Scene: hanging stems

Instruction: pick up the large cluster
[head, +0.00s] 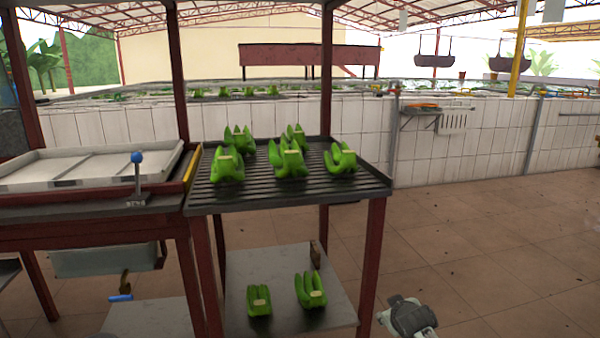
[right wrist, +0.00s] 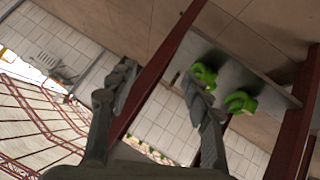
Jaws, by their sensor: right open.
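Several green banana clusters stand on the slatted top rack (head: 345,188). The front middle cluster (head: 290,160) looks the largest; others are the front left cluster (head: 227,166), the right cluster (head: 340,159) and two behind. Two clusters, left (head: 259,300) and right (head: 311,290), sit on the lower shelf. Two clusters, (right wrist: 204,75) and (right wrist: 241,102), also show in the right wrist view. My right gripper (head: 408,318) is low, right of the rack's front leg, apart from all clusters. In the right wrist view its fingers (right wrist: 158,84) are open and empty. My left gripper is out of view.
The rack's dark red leg (head: 373,260) stands between my right gripper and the lower shelf (head: 338,308). A white tray table (head: 90,168) adjoins on the left. A tiled tank wall (head: 480,150) runs behind. The tiled floor (head: 490,250) on the right is clear.

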